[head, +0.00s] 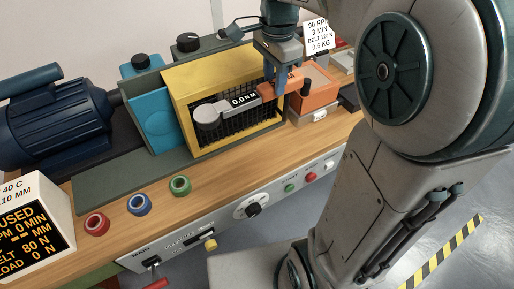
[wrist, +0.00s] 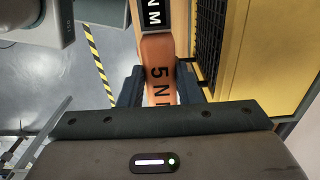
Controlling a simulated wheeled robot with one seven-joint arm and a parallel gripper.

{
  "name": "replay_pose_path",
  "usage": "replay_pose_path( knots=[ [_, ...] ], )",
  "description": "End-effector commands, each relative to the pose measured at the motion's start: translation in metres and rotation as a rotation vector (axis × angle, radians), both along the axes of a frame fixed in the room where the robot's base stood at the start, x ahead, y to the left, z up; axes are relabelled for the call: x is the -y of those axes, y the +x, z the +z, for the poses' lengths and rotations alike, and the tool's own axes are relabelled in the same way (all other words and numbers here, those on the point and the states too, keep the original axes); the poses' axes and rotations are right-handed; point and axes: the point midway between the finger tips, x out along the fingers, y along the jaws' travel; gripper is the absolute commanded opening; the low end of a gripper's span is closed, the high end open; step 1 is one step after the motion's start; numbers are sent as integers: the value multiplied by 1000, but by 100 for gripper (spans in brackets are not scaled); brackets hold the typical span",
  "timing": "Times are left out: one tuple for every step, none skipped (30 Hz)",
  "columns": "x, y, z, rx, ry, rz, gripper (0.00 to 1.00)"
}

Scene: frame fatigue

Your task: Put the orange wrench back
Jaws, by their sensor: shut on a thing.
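The orange wrench has an orange handle (head: 269,91), a grey shaft with a black "0.0 NM" display and a round grey head (head: 207,115). It lies roughly level across the front of the yellow-framed mesh guard (head: 185,98); I cannot tell whether it touches the guard. My gripper (head: 278,88) points down and is shut on the orange handle. The fingers hide part of the handle.
An orange box (head: 318,88) with a black knob stands just right of my gripper. Red, blue and green rings (head: 180,186) lie on the wooden bench front. A blue motor (head: 50,110) and a display box (head: 30,235) stand at left.

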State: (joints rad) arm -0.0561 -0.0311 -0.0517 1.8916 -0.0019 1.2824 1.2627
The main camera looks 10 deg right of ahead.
Motion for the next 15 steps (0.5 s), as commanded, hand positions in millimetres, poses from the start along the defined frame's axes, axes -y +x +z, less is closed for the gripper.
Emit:
replay_pose_path(
  knots=[
    [0,-1,-15,-5,0,0,0],
    [0,-1,-22,-4,1,0,0],
    [0,-1,-33,-4,0,0,0],
    [0,-1,-41,-4,1,0,0],
    [0,-1,-49,-4,0,1,0],
    [0,-1,-60,-5,0,1,0],
    [0,-1,-68,-5,0,1,0],
    [0,-1,-76,-4,1,1,0],
    [0,-1,-87,-5,0,1,0],
    [0,-1,-95,-4,0,1,0],
    [0,-1,-103,-5,0,1,0],
    [0,-1,-114,-5,0,1,0],
    [0,-1,-122,-5,0,1,0],
    [0,-1,-130,-5,0,1,0],
    [0,-1,-140,-4,1,1,0]
  ],
)
